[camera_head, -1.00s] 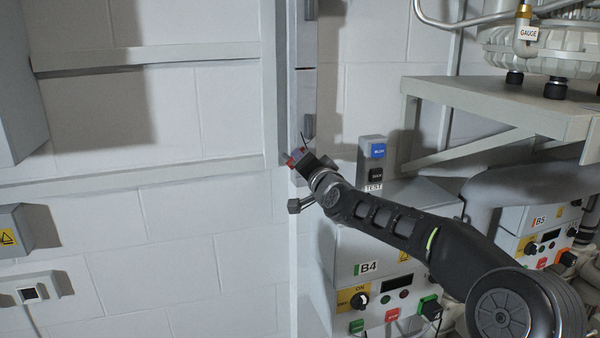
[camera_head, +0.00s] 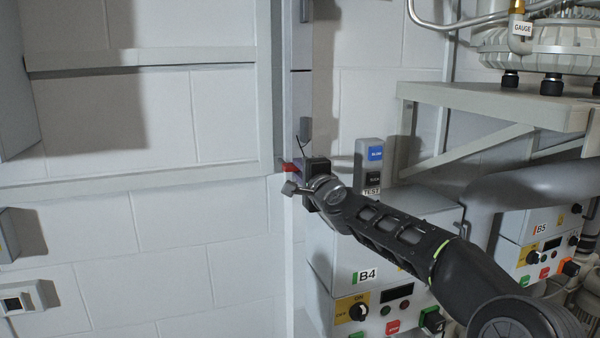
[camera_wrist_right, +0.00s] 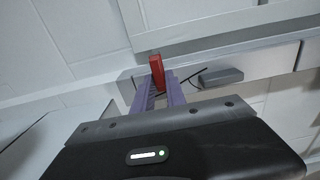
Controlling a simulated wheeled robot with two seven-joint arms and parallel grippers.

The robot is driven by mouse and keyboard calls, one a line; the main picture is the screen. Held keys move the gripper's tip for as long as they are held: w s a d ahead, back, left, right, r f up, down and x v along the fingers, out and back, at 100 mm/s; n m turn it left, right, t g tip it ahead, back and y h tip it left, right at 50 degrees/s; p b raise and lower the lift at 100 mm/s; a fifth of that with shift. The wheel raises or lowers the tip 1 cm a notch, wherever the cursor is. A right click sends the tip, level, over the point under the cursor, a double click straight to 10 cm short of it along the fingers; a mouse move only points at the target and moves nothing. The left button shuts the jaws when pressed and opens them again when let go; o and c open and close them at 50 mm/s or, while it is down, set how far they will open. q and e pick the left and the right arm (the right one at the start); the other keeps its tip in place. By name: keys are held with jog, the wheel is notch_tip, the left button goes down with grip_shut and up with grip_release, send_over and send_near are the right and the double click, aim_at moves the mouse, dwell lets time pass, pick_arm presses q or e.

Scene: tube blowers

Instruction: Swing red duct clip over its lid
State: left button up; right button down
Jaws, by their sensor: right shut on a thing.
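The red duct clip (camera_head: 289,168) shows as a small red piece at the front of the grey vertical duct (camera_head: 301,95) in the head view. In the right wrist view the red clip (camera_wrist_right: 156,70) stands up between the fingertips. My right gripper (camera_wrist_right: 160,88) is shut on it, with one finger on each side. In the head view the right gripper (camera_head: 297,172) is at the duct, and its body hides part of the clip. Whether the clip lies over the lid cannot be made out. My left gripper is not in view.
A blue and black TEST switch box (camera_head: 373,165) is close to the right of my gripper. The B4 control box (camera_head: 375,250) stands below my right arm. A steel shelf bracket (camera_head: 480,110) is at the right.

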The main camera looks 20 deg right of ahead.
dwell(0.4)
jog(key=c, duration=1.4)
grip_release()
jog(key=shift+c, duration=0.2)
jog(key=s+b, duration=0.2)
jog(key=s, duration=0.5)
jog(key=shift+s+d+b, duration=0.25)
jog(key=shift+s+b, duration=0.05)
jog(key=shift+s, duration=0.05)
